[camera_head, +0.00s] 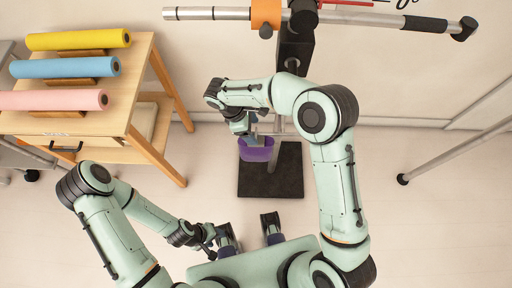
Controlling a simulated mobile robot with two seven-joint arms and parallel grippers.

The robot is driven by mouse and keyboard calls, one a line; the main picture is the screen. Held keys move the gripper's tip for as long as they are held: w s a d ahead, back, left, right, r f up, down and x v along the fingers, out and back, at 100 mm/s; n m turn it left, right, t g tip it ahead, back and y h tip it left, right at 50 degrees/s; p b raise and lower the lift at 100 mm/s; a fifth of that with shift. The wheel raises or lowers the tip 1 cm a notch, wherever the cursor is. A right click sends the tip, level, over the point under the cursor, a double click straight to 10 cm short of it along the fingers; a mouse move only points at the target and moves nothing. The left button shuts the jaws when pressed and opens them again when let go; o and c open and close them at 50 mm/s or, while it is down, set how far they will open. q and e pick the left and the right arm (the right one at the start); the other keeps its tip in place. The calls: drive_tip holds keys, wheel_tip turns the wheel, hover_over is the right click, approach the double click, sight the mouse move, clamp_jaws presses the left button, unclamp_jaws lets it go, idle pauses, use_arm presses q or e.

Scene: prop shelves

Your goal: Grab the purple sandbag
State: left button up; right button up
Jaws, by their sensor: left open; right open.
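The purple sandbag (257,153) shows in the middle of the head view, over the left part of a dark square base plate (289,180). I cannot tell whether it hangs or rests there. My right gripper (252,138) reaches in from above and is at the sandbag's upper edge. Its jaws are open; the fingertips are small and partly hidden, so I cannot tell whether they touch the sandbag. My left gripper (212,240) is open and empty, low and close to my body, well apart from the sandbag.
A wooden table (128,90) with yellow (80,40), blue (66,68) and pink (54,101) rolls stands at the left. A dark upright post (294,50) with a horizontal bar (390,20) stands behind the sandbag. The floor on the right is mostly clear, apart from a metal leg (450,152).

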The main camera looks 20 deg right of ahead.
drive_tip(key=shift+d+f, duration=0.25)
drive_tip(key=shift+f, duration=0.35)
clamp_jaws()
drive_tip(key=shift+r, duration=0.15)
drive_tip(key=shift+r, duration=0.1)
